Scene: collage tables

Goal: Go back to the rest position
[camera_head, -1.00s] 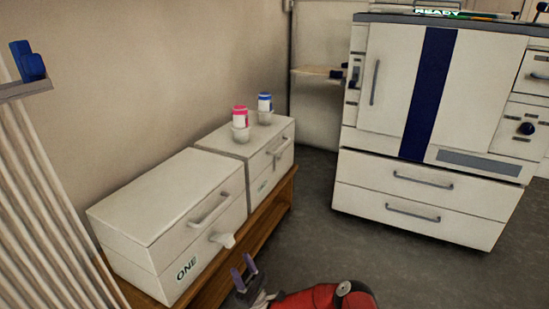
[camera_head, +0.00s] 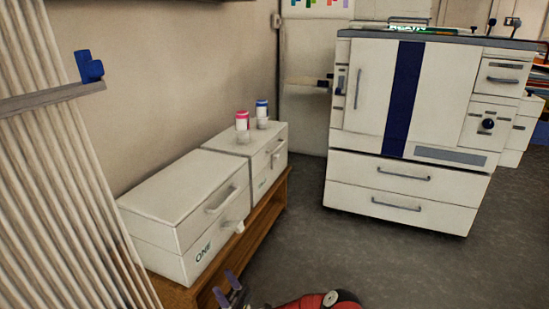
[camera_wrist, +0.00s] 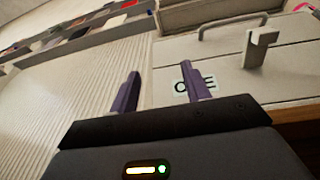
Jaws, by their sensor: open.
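My gripper (camera_head: 226,290) is at the bottom of the head view, in front of the low wooden bench and below the white box marked ONE (camera_head: 182,223). Its two purple fingers stand apart with nothing between them. In the wrist view my gripper (camera_wrist: 158,92) is also open and empty. The box front with the label (camera_wrist: 220,72) and a white latch (camera_wrist: 260,48) lies beyond the fingers, and I see no contact.
A second white box (camera_head: 268,170) stands behind the first on the wooden bench (camera_head: 262,218). It carries a pink-capped jar (camera_head: 242,121) and a blue-capped jar (camera_head: 262,109). A large white cabinet (camera_head: 405,115) stands at the right. Grey floor (camera_head: 340,245) between is clear. Ribbed panel (camera_head: 50,190) is at left.

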